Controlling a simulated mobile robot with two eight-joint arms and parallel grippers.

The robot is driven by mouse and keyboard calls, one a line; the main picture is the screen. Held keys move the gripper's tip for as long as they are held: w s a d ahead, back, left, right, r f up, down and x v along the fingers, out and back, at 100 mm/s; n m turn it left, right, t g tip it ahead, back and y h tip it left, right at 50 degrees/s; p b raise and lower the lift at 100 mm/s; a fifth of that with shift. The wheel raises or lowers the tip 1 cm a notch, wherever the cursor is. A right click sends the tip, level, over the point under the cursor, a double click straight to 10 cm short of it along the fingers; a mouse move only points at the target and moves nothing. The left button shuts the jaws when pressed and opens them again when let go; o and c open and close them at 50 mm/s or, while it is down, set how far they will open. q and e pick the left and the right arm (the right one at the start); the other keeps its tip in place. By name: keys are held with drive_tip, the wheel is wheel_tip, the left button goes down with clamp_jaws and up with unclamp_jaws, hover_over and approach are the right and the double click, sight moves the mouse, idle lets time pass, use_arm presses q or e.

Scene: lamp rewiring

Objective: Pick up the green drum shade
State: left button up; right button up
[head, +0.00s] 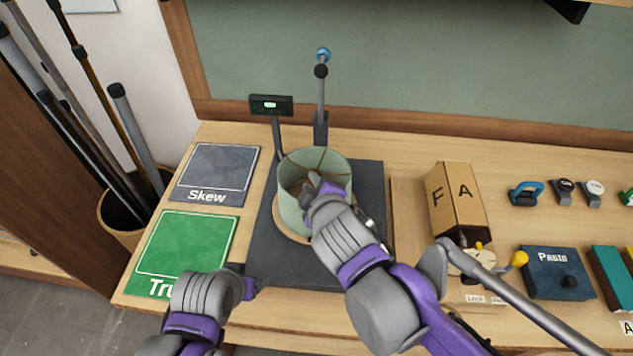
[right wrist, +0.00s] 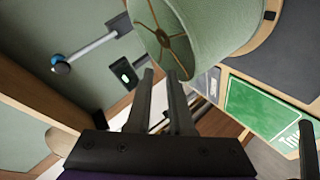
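The green drum shade (head: 291,208) stands upright on a round wooden base on the dark mat (head: 270,265), its open top showing thin spokes. It also shows in the right wrist view (right wrist: 225,28). My right gripper (head: 315,180) is over the shade's near top rim and hides part of it. In the right wrist view its fingers (right wrist: 160,76) are apart, with their tips close to the rim; contact is unclear. My left gripper (head: 250,287) is low at the mat's front left edge, away from the shade; its finger gap is not clear.
A post with a small display (head: 270,105) and a blue-tipped lever (head: 322,70) stand behind the shade. The Skew pad (head: 215,170) and green True pad (head: 185,245) lie left. A cardboard box (head: 455,200) and Paste box (head: 560,280) stand right.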

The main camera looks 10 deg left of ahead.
drive_tip(key=a+x, duration=0.1)
drive_tip(key=x, duration=1)
drive_tip(key=shift+a, duration=0.2)
drive_tip(key=shift+w+r, duration=0.1)
drive_tip(key=shift+r, duration=0.05)
drive_tip(key=shift+c, duration=0.3)
clamp_jaws()
idle(0.8)
